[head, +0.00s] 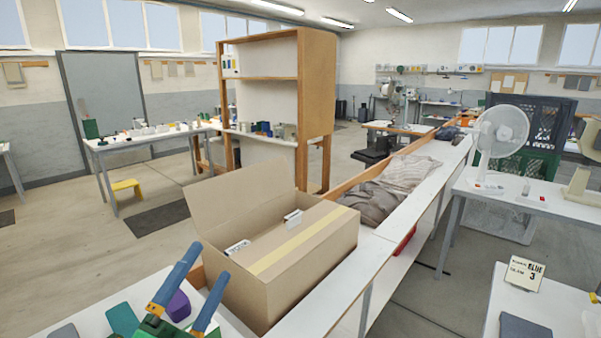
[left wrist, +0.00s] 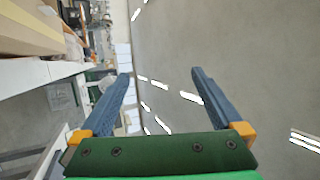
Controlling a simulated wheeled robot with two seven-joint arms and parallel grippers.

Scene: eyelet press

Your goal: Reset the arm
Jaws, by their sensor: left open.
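My left gripper (head: 196,283) is at the lower left in the head view, in front of the open cardboard box. Its two blue fingers with yellow bases stand apart, with nothing between them. In the left wrist view the same gripper (left wrist: 160,82) is open and empty, with its green palm along the bottom edge. That view is turned on its side, with the ceiling and its lights behind the fingers. My right gripper is not in view.
The open cardboard box (head: 290,265) stands on a long white bench (head: 425,190) close to my left gripper. Grey cloth (head: 375,200) lies behind it. A purple piece (head: 178,306) is beside the fingers. A table with a fan (head: 500,130) stands at right.

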